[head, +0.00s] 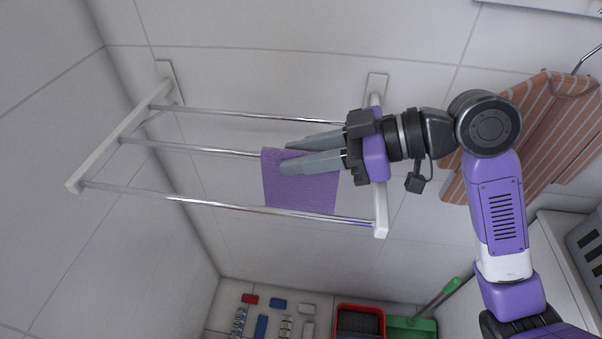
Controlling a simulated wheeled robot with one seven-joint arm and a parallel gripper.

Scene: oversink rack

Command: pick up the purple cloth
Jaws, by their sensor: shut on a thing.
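The purple cloth (300,193) hangs over the middle bar of the wall rack (118,132) in the head view. Its front side drapes down to about the level of the front bar. My gripper (283,158) reaches in from the right, with its two grey fingers pointing left at the top of the cloth. The fingers are shut on the cloth near the bar. They hide part of the cloth's upper edge and part of the middle bar.
A striped orange-brown cloth (545,130) hangs on the right. Below are a red bin (360,309), a green dustpan (425,322) and several small red, blue and grey items. The rack's left half is bare. Tiled walls stand behind and to the left.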

